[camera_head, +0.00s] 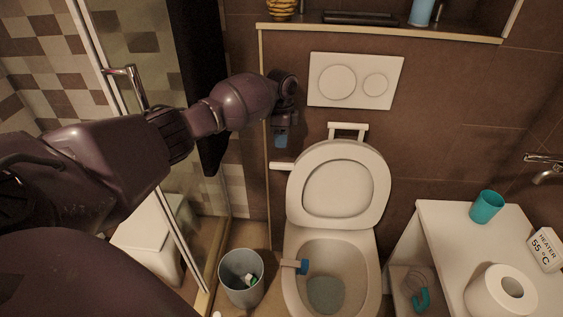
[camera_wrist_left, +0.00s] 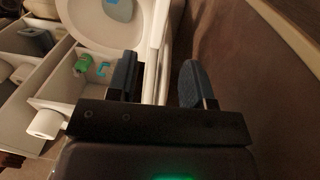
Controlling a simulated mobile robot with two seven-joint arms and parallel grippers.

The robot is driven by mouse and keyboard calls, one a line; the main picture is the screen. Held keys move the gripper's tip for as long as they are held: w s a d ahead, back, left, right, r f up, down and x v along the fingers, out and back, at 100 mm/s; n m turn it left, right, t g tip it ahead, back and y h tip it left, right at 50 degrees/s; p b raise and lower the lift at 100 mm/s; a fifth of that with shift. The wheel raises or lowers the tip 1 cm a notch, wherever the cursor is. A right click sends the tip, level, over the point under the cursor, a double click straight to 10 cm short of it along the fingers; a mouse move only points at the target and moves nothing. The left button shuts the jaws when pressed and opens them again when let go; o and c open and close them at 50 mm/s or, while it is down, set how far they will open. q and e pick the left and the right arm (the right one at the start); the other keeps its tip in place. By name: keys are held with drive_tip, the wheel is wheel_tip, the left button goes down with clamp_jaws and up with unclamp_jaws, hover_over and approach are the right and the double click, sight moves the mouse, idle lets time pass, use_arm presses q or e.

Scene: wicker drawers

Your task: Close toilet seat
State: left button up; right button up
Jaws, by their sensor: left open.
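The white toilet (camera_head: 290,245) stands against the brown wall, its bowl uncovered. Its seat (camera_head: 378,175) is raised, leaning back towards the wall in front of the upright lid (camera_head: 338,190). My left gripper (camera_head: 281,142) points down, up and to the left of the raised seat, beside the wall. In the left wrist view my left gripper (camera_wrist_left: 158,82) is open with two dark fingers. The white edge of the raised seat and lid (camera_wrist_left: 158,40) appears between the fingers in that picture; I cannot tell its depth or any contact. My right gripper is not in view.
A white flush plate (camera_head: 355,80) is on the wall above, below a shelf (camera_head: 380,32). A grey bin (camera_head: 228,285) stands left of the toilet. A white cabinet (camera_head: 450,235) on the right holds a teal cup (camera_head: 487,207) and a paper roll (camera_head: 490,297). A glass door frame is left.

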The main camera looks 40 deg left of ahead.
sight(281, 163)
use_arm(q)
drive_tip(key=f, duration=0.3)
drive_tip(key=f+b, duration=0.1)
drive_tip(key=f, duration=0.4)
drive_tip(key=shift+s+d+f+b, duration=0.15)
drive_tip(key=shift+s+f+b, duration=0.15)
drive_tip(key=shift+f+b, duration=0.05)
drive_tip(key=shift+f, duration=0.55)
clamp_jaws()
